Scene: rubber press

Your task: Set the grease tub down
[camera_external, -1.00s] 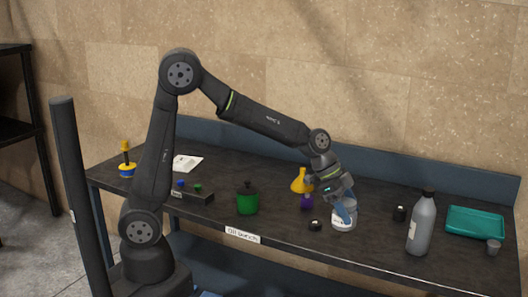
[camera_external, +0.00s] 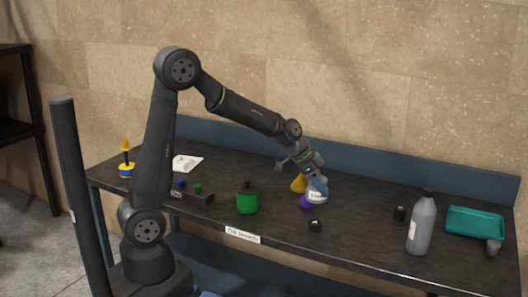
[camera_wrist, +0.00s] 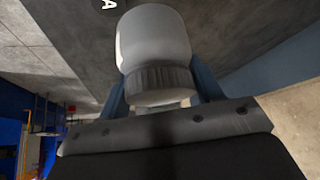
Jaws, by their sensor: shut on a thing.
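The grease tub (camera_external: 318,198) is a white, round tub near the middle of the bench in the external view. It is just right of a yellow funnel and a purple item, and partly covers them. My gripper (camera_external: 318,184) is shut on it from above. In the wrist view the pale tub (camera_wrist: 152,38) with its ribbed grey lid (camera_wrist: 160,86) sits between the blue fingers of my gripper (camera_wrist: 162,98). I cannot tell whether the tub's base touches the bench.
The dark bench (camera_external: 360,225) is clear to the right of the tub. A small black item (camera_external: 315,225) lies in front. A grey bottle (camera_external: 421,225), a teal tray (camera_external: 475,222) and a small black container (camera_external: 400,213) stand further right. A green pot (camera_external: 247,198) stands left.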

